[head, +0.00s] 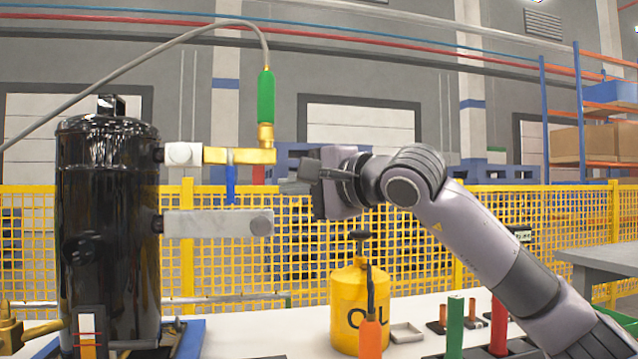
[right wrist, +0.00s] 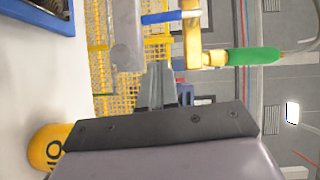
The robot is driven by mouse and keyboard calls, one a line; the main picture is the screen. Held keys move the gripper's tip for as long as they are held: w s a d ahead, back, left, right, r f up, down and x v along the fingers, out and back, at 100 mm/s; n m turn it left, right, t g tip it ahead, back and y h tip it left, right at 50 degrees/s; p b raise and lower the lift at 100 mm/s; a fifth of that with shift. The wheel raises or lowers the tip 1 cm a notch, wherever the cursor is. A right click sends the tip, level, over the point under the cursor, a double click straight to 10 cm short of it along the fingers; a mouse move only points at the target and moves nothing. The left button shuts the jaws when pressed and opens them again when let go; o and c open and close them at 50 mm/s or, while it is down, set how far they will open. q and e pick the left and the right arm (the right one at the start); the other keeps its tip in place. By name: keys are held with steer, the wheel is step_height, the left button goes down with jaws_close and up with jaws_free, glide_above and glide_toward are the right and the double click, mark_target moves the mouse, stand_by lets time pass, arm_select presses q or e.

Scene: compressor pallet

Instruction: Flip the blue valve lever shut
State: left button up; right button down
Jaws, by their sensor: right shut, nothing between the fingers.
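The blue valve lever (head: 230,183) hangs straight down from the brass valve (head: 240,156) beside the black compressor tank (head: 105,220). In the right wrist view the lever (right wrist: 160,17) shows near the top edge, running sideways from the brass fitting (right wrist: 192,40). My right gripper (head: 285,187) is shut and empty. It is to the right of the lever, at about its height, pointing left, with a gap between them. In the right wrist view its closed fingers (right wrist: 156,85) point towards the valve. My left gripper is not in view.
A green-sleeved hose (head: 266,97) rises from the valve's right end. A grey bracket (head: 218,223) juts out below the lever. A yellow oil can (head: 347,310) stands on the white bench, near an orange-handled tool (head: 371,335) and red and green cylinders. Yellow mesh fencing stands behind.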

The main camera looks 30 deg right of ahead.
steer(key=shift+v, duration=2.25)
steer(key=shift+f, duration=0.1)
